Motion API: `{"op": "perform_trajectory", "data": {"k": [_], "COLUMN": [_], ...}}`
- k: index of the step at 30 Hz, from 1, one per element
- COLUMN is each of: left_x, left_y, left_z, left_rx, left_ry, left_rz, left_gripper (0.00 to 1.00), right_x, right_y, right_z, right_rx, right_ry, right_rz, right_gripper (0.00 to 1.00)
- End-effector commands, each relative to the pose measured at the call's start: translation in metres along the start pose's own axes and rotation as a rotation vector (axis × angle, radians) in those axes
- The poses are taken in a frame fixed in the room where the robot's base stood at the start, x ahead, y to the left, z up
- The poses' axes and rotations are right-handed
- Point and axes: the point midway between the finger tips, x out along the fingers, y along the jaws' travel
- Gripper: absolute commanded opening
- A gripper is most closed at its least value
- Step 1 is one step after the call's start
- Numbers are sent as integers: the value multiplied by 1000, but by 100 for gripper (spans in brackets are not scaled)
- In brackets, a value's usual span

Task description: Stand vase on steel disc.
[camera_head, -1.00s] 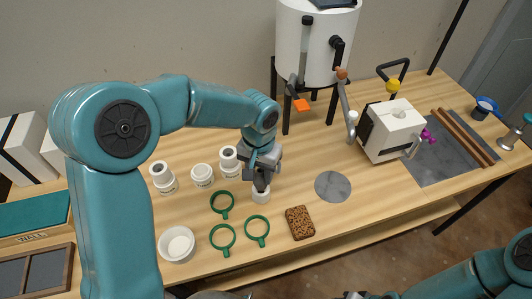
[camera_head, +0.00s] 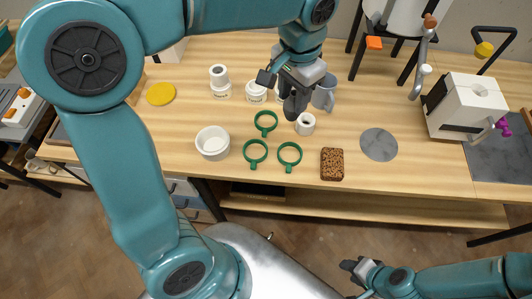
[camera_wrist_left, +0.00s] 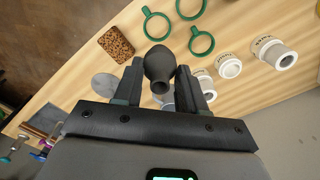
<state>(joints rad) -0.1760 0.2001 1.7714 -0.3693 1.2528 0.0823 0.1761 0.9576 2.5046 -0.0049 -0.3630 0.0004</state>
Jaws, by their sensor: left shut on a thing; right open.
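My left gripper (camera_head: 290,82) is shut on a dark grey vase (camera_head: 294,104). In the left wrist view the vase (camera_wrist_left: 159,66) sits between the two fingers, its rounded body beyond them and its open narrow end towards the camera. In the head view the vase hangs beside and partly in front of a small white pot (camera_head: 306,124); whether they touch is unclear. The steel disc (camera_head: 379,145) lies flat and bare on the table, to the right of the vase. It also shows in the left wrist view (camera_wrist_left: 104,85). My right gripper (camera_head: 358,270) is open and empty, in front of the table.
A brown sponge (camera_head: 332,164) and several green rings (camera_head: 289,155) lie nearby. White jars (camera_head: 220,88), a white bowl (camera_head: 212,141) and a grey mug (camera_head: 324,97) stand around. A white machine (camera_head: 470,105) is right of the disc. The disc's near side is clear.

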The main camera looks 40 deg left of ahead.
Motion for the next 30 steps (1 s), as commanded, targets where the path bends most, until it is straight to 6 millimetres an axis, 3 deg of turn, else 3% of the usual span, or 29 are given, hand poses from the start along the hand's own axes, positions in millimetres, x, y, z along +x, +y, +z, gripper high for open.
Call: {"op": "perform_trajectory", "data": {"k": [5,18,30], "left_x": [5,125,180], "left_y": [-1,-2,1], "left_z": [-2,-3,-3], "left_rx": [10,14,12], "left_ry": [0,-4,-2], "left_rz": [-1,0,-1], "left_gripper": [18,18,18], "right_x": [10,14,16], "right_y": [4,5,6], "right_z": [0,0,0], "right_rx": [0,0,0], "right_ry": [0,0,0], "right_rz": [0,0,0], "right_gripper": [43,43,43]}}
